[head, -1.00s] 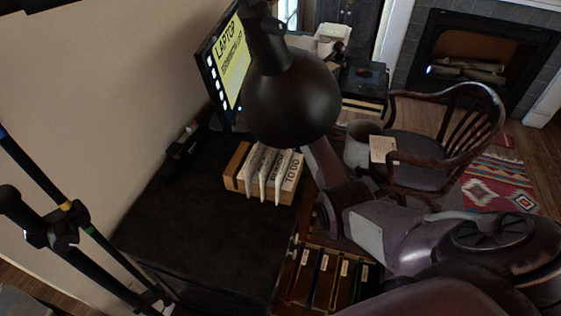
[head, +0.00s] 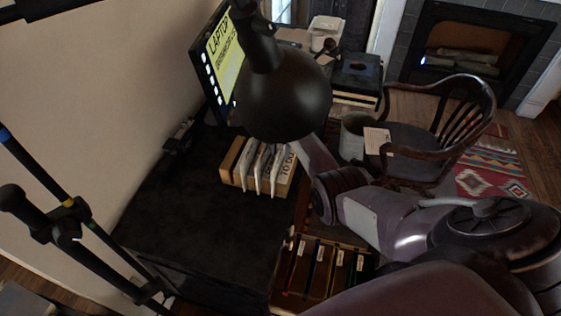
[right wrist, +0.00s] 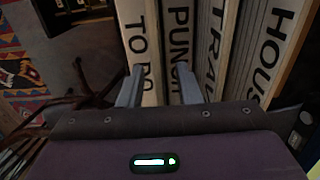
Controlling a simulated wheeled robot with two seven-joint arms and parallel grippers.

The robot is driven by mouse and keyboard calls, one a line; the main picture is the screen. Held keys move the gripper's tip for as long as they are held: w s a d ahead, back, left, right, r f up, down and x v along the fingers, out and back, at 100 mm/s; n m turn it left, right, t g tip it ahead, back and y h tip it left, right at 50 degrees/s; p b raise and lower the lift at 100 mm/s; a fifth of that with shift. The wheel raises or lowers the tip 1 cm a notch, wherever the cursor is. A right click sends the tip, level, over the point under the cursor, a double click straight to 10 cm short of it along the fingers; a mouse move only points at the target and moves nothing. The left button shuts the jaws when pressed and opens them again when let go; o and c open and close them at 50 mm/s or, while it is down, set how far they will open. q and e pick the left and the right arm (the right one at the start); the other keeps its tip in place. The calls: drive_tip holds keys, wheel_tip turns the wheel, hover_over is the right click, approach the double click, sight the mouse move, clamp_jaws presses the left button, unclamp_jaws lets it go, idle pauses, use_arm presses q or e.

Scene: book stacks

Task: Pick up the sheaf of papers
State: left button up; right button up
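White sheaves of papers with black labels stand upright in a wooden sorter (head: 229,163) on the black desk. The TO DO sheaf (head: 286,165) is at its right end in the head view. In the right wrist view the TO DO sheaf (right wrist: 137,25) and the PUNCH sheaf (right wrist: 181,40) stand ahead of my right gripper (right wrist: 160,87). Its fingers are apart, one near the left edge of TO DO, the other in front of PUNCH. I cannot tell whether they touch paper. The lamp hides this gripper in the head view. My left gripper is out of view.
A black lamp (head: 285,98) hangs over the desk (head: 205,225) by the sorter. A monitor (head: 222,60) stands behind. An open drawer (head: 330,275) of labelled files is below right. A wooden chair (head: 440,130) and bin (head: 353,137) stand right. The desk's front is clear.

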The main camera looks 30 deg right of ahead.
drive_tip(key=shift+f, duration=0.15)
idle(0.3)
drive_tip(key=shift+c, duration=0.4)
clamp_jaws()
